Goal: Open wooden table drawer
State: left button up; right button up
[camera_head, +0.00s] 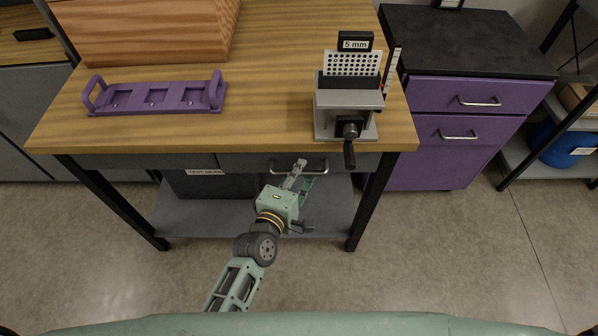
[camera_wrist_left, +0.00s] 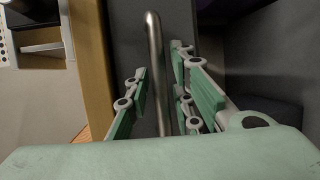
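The wooden table (camera_head: 265,130) has a grey drawer (camera_head: 245,161) under its top at the right, and its front looks shut. The drawer's curved metal handle (camera_head: 322,165) also shows in the left wrist view (camera_wrist_left: 154,50), running upright there. My left gripper (camera_head: 300,178) reaches the handle from the front. In the left wrist view my left gripper's green-padded fingers (camera_wrist_left: 162,95) are apart, one on each side of the handle bar, with gaps visible. The far part of the drawer front is partly hidden by the fingers. My right gripper is in no view.
On the tabletop stand a purple rack (camera_head: 155,97), a wooden block (camera_head: 150,35) and a grey vise-like fixture (camera_head: 347,100) above the drawer. A purple cabinet (camera_head: 435,165) stands at the right. A lower shelf (camera_head: 190,225) lies beneath. Floor in front is clear.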

pick_arm(q)
grip_shut()
